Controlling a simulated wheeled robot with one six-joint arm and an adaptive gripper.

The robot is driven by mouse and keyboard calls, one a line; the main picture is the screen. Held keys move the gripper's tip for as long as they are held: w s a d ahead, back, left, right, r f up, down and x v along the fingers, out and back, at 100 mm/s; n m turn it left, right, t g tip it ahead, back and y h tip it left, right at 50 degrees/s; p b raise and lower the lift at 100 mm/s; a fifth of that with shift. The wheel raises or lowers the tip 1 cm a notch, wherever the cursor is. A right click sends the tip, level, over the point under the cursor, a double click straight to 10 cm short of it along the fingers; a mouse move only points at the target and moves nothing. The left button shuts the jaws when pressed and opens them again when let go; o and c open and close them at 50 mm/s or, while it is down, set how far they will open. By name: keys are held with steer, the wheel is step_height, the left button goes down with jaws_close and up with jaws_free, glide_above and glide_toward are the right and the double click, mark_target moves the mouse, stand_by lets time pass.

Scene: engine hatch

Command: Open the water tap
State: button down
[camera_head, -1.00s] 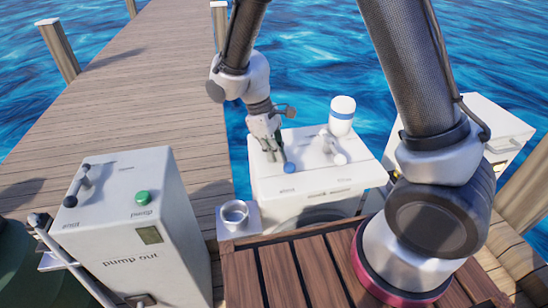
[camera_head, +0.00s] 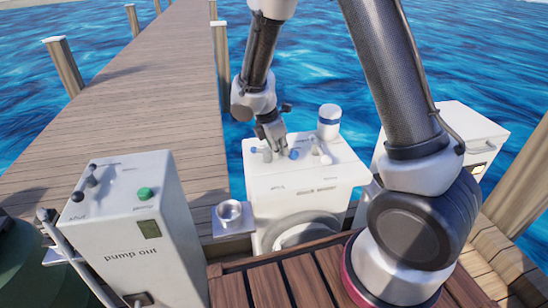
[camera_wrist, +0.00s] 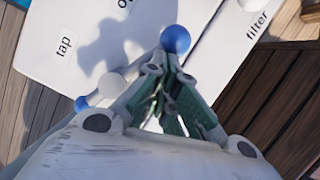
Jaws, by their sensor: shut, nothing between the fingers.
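A white cabinet (camera_head: 302,180) has small levers on its top. A blue ball knob (camera_head: 294,155) sits near the middle-left of the top, right by my gripper (camera_head: 284,148). In the wrist view the blue ball (camera_wrist: 175,39) is just beyond my shut, empty fingertips (camera_wrist: 168,60), close to or touching them. The printed word "tap" (camera_wrist: 62,47) lies left of the ball. The stem under the ball is mostly hidden by my gripper. A pale ball (camera_wrist: 111,85) and a second blue spot (camera_wrist: 81,103) show left of my fingers.
A white-and-blue canister (camera_head: 329,122) and a white lever (camera_head: 322,155) stand right of the knob. A metal cup (camera_head: 229,212) is at the cabinet's left. A pump out box (camera_head: 135,230) stands further left. Water and a dock lie behind.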

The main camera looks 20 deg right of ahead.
steer(key=shift+a, duration=0.1)
steer(key=shift+w+a, duration=0.5)
steer(key=shift+a, duration=0.1)
stand_by(0.3)
steer(key=shift+a, duration=0.15)
steer(key=a, duration=0.2)
steer(key=a+r, duration=0.1)
steer(key=a, duration=0.1)
steer(key=shift+s+r, duration=0.2)
steer(key=v, duration=0.9)
steer(key=shift+r, duration=0.2)
